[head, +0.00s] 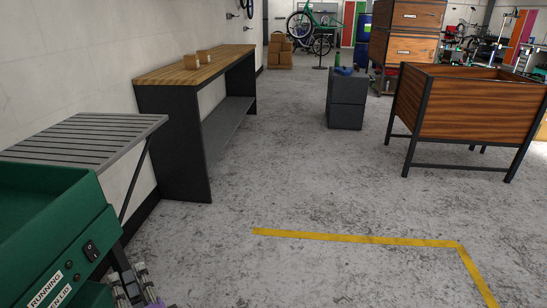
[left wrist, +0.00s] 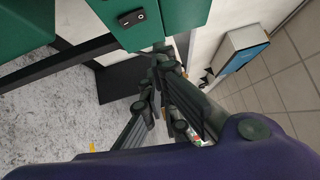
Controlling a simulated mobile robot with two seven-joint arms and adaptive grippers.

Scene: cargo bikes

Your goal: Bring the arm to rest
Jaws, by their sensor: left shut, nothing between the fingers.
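My left gripper (head: 128,284) shows at the bottom left of the head view, beside the green machine (head: 50,222) with a black rocker switch (head: 91,250). Its lower part is cut off by the frame edge. In the left wrist view, my left gripper (left wrist: 160,66) is shut and empty, with its fingers pointing toward the green machine (left wrist: 182,14) and its switch (left wrist: 131,17). I cannot tell whether the fingertips touch the machine. My right gripper is not in view.
A slatted grey shelf (head: 85,135) sits behind the machine. A wooden-topped workbench (head: 190,72) stands along the wall. A dark grey cabinet (head: 347,98) and a wooden crate on legs (head: 470,105) stand farther off. The floor around the yellow line (head: 350,238) is clear.

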